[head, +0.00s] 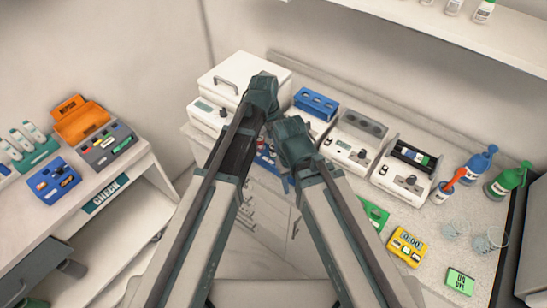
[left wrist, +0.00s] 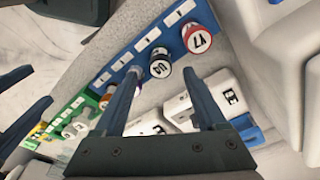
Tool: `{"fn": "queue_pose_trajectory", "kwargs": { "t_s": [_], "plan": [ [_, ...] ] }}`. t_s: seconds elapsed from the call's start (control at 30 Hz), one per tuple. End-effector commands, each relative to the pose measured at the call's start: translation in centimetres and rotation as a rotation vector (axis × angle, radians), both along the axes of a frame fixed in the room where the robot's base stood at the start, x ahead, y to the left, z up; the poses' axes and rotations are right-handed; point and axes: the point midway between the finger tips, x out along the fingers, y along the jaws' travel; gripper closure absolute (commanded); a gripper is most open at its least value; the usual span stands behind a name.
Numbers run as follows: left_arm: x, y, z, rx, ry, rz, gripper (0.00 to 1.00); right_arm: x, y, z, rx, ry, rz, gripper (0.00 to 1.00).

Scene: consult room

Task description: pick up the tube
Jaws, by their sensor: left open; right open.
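Several capped tubes stand in a blue rack (left wrist: 128,60) in the left wrist view: a red-capped tube marked V7 (left wrist: 197,40), a black-capped tube marked U4 (left wrist: 160,67), and others partly behind a finger. In the head view the blue rack (head: 265,158) is mostly hidden by my arms. My left gripper (head: 262,95) is above the bench; in its wrist view it (left wrist: 162,72) is open, the black cap showing between its fingertips. No tube is seen held. My right gripper (head: 293,142) is just right of it, open; its fingers show at the left wrist view's left edge (left wrist: 40,86).
White instruments (head: 352,142) line the bench's back. A side table with an orange box (head: 80,120) stands left. The bench's right front is partly clear.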

Motion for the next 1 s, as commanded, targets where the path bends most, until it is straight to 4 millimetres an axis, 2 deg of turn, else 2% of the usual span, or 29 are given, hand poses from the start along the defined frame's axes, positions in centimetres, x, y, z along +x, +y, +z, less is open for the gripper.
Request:
{"fn": "queue_pose_trajectory", "kwargs": {
  "t_s": [0.03, 0.3, 0.4, 0.67, 1.0],
  "plan": [
    [0.0, 0.1, -0.9, 0.0, 0.0, 0.0, 0.27, 0.0, 0.0, -0.9, 0.0, 0.0, 0.0, 0.5],
    [0.1, 0.1, -4.3, 0.0, 0.0, 0.0, 0.27, 0.0, 0.0, -4.3, 0.0, 0.0, -0.002, 0.5],
    [0.1, 0.0, -4.8, 0.0, 0.0, 0.0, 0.27, 0.0, 0.0, -4.8, 0.0, 0.0, -0.002, 0.5],
    [0.1, 0.0, -4.6, 0.0, 0.0, 0.0, 0.28, 0.0, 0.0, -4.6, 0.0, 0.0, -0.002, 0.5],
    [0.1, 0.0, -4.6, 0.0, 0.0, 0.0, 0.9, 0.0, 0.0, -4.6, 0.0, 0.0, -0.002, 0.5]
  ]
}}
